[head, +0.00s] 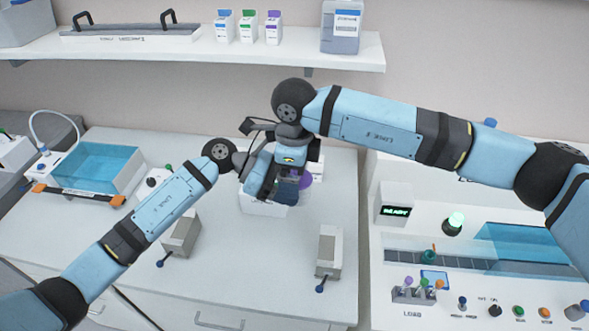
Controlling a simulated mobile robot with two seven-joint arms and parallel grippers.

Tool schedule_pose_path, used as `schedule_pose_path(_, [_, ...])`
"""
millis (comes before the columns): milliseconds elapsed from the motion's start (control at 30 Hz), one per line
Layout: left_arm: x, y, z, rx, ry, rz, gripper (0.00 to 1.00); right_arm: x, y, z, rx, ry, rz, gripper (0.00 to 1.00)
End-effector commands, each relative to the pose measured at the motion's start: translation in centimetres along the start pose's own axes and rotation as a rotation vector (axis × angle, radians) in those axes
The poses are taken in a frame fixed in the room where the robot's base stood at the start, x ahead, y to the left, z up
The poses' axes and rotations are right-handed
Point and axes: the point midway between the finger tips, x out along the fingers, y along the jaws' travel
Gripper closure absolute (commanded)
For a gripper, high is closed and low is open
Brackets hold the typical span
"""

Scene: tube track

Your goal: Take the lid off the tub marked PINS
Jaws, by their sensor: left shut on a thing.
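The two grippers meet over the middle of the white bench and overlap, hiding much of what lies between them. My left gripper (270,190) points down to the right and is shut on a partly hidden thing. I cannot read the mark PINS, nor tell lid from tub. My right gripper (290,168) comes down from above at the same spot; its jaws are too covered to read.
A white box (262,208) stands under the grippers. Two grey blocks with blue-knobbed levers, left (181,235) and right (328,250), stand nearer the front. A blue bath (98,167) is at left, a control console (440,260) at right. A shelf (200,52) overhangs behind.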

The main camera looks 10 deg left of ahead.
Motion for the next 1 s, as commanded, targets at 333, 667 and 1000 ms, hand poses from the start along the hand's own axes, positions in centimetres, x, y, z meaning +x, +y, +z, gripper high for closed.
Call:
schedule_pose_path(333, [0.0,0.0,0.0,0.0,0.0,0.0,0.85,-0.8,-0.1,0.0,0.0,-0.001,-0.002,0.06])
schedule_pose_path(667, [0.0,0.0,0.0,0.0,0.0,0.0,0.85,-6.6,-0.1,0.0,0.0,-0.001,-0.004,0.06])
schedule_pose_path(1000, [0.0,0.0,0.0,0.0,0.0,0.0,0.85,-11.3,0.0,0.0,0.0,-0.001,-0.001,0.06])
